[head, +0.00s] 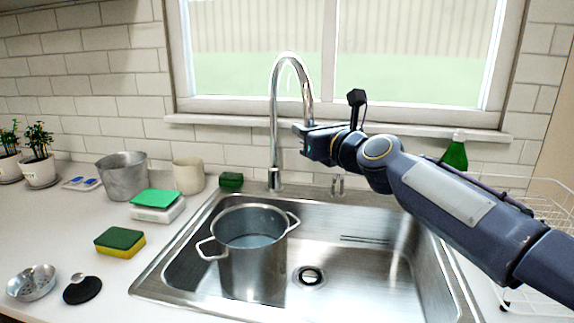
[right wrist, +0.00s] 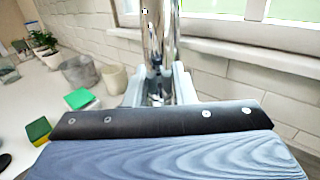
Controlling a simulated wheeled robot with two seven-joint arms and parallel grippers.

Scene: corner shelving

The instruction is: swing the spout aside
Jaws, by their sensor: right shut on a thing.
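The chrome spout (head: 290,62) rises from the back of the sink and arches over, with its free end pointing down. My right gripper (head: 301,128) is at the lower end of the spout and is shut on it. In the right wrist view the fingers (right wrist: 160,90) stand on both sides of the shiny spout pipe (right wrist: 158,35). A steel pot (head: 250,262) with two handles and water in it stands in the left part of the sink, in front of the spout's base. My left gripper is not in view.
The steel sink (head: 365,275) has free room right of the pot. A faucet handle (head: 338,186) stands behind it. A green bottle (head: 455,155) and a white wire rack (head: 540,205) are at right. Sponges, containers and plants stand on the left counter (head: 60,235).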

